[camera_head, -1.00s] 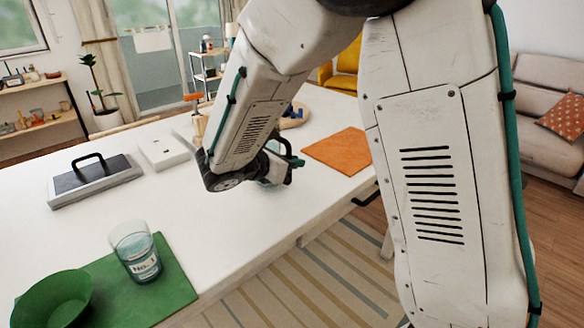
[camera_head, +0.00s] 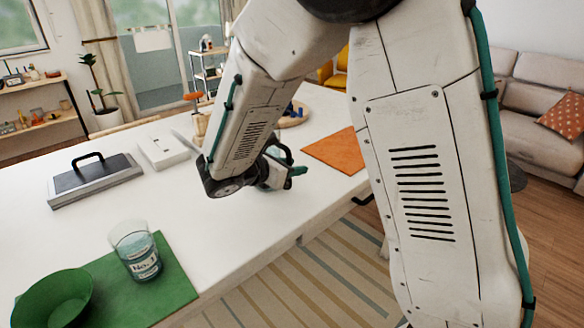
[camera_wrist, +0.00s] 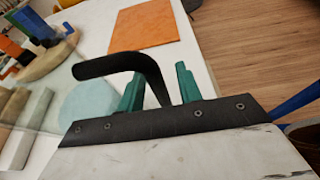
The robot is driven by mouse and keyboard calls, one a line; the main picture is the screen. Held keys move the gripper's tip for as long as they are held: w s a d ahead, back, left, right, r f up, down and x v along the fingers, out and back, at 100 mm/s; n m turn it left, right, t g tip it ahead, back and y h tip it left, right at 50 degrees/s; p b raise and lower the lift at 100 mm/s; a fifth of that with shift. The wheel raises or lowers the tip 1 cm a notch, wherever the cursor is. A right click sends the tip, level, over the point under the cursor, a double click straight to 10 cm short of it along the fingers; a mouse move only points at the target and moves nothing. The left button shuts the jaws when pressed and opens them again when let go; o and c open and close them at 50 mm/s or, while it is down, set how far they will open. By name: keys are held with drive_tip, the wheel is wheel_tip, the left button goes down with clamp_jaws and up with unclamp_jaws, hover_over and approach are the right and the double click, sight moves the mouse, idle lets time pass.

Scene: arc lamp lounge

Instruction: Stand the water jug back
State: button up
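The water jug shows in the wrist view as a clear body with pale blue water (camera_wrist: 90,105) and a curved black handle (camera_wrist: 110,65). My gripper (camera_wrist: 160,85) has its two teal fingers on either side of the handle's lower part, with a gap showing between them and the handle. In the head view my gripper (camera_head: 287,172) is low over the white table near its right edge. The jug's body is mostly hidden there behind my arm. I cannot tell whether it tilts. An orange mat (camera_head: 338,151) lies bare beyond it and also shows in the wrist view (camera_wrist: 145,25).
A tumbler (camera_head: 135,255) and a green bowl (camera_head: 52,300) stand on a green mat (camera_head: 175,280) at the near left. A dark slab with a handle (camera_head: 95,182) and a white box (camera_head: 163,152) lie farther back. A round wooden board (camera_head: 296,120) holds a blue item.

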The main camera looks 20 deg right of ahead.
drive_tip(key=v, duration=1.2)
drive_tip(key=s+d+r+m+g+y, duration=0.2)
drive_tip(key=s+d+m+g+y, duration=0.1)
drive_tip(key=s+d+m, duration=0.3)
drive_tip(key=s+d+r+m+g+y, duration=0.2)
drive_tip(key=s+d+r+m, duration=0.1)
drive_tip(key=s+d+m, duration=0.3)
drive_tip(key=s+a+m+t+y, duration=0.1)
drive_tip(key=s+m+y, duration=0.7)
drive_tip(key=s, duration=0.6)
drive_tip(key=shift+a+m+t, duration=0.4)
drive_tip(key=shift+m, duration=0.4)
drive_tip(key=shift+r, duration=0.1)
